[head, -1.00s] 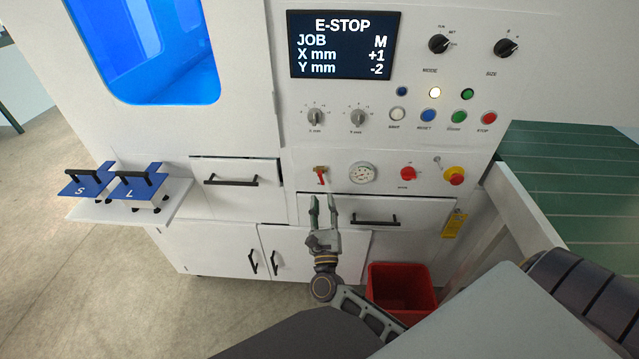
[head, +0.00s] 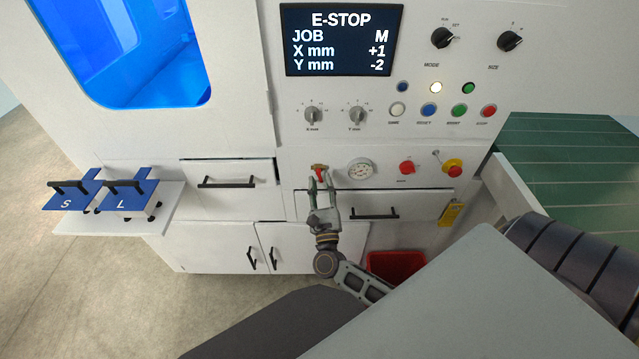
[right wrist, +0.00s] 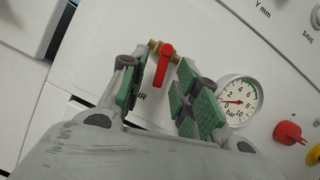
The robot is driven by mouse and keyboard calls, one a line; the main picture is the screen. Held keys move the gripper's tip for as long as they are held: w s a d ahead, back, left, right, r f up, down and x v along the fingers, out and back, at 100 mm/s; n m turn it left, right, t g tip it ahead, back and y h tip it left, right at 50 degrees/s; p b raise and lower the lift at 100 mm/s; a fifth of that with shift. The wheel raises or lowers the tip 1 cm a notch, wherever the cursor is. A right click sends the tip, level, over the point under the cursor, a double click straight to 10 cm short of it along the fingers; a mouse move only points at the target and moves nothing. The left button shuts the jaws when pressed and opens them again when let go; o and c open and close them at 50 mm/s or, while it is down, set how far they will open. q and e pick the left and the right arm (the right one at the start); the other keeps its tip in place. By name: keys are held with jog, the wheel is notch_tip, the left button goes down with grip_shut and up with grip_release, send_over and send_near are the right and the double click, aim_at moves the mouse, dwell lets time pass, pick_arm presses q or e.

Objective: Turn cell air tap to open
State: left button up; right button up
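The air tap (head: 320,168) is on the front panel, left of the pressure gauge. In the right wrist view its red lever (right wrist: 164,66) hangs down, slightly tilted, from a brass body (right wrist: 153,45). My right gripper (head: 321,183) is open at the tap. In the right wrist view its green-padded fingers (right wrist: 155,85) stand on either side of the lever, with gaps visible on both sides. Contact is not visible. The gauge (right wrist: 238,101) needle points to the low end of its scale. My left gripper is not in view.
A red knob (head: 406,168) and a red-and-yellow button (head: 453,167) sit right of the gauge (head: 360,169). A drawer with a black handle (head: 374,213) lies just below. The display (head: 340,40) reads E-STOP. A red bin (head: 396,264) stands below.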

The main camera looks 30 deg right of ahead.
jog(key=shift+c, duration=0.3)
grip_shut()
